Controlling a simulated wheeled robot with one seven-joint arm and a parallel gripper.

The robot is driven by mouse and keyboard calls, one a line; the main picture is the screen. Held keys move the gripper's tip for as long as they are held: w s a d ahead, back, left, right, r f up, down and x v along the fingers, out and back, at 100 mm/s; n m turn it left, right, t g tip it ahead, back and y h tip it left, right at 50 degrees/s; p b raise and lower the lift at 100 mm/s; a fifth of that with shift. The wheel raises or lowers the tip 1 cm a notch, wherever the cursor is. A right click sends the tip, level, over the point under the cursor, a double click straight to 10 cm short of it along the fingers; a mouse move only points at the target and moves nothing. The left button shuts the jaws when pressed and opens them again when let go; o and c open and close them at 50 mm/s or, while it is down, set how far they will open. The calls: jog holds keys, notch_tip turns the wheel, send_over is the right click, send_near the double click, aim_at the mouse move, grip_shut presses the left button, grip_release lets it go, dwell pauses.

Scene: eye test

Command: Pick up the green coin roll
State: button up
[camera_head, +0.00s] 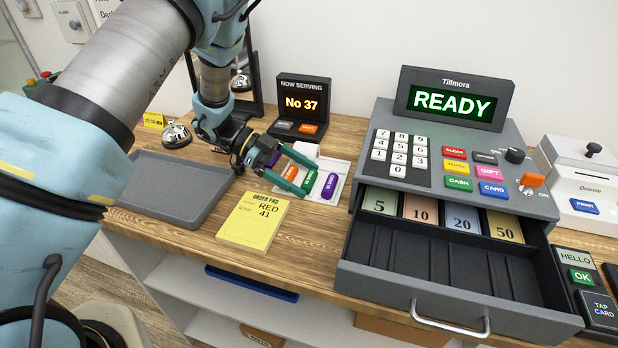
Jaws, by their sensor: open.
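The green coin roll (310,181) lies in a small white coin tray (342,167) on the wooden counter. An orange roll (293,172) lies to its left and a purple roll (330,186) to its right. A darker purple roll at the far left is partly hidden by my gripper. My gripper (309,180) is open, with its teal fingers reaching right over the tray. The green roll shows between the fingertips. I cannot tell whether the fingers touch it or how high they are above it.
A yellow order pad (253,222) lies in front of the tray. The register (540,200) stands right with its drawer (455,285) pulled out. A "No 37" display (301,103) stands behind. A grey tray (175,187) and a bell (176,134) are left.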

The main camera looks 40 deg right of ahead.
jog(key=c, duration=1.3)
jog(key=shift+r, duration=0.15)
jog(key=shift+c, duration=0.2)
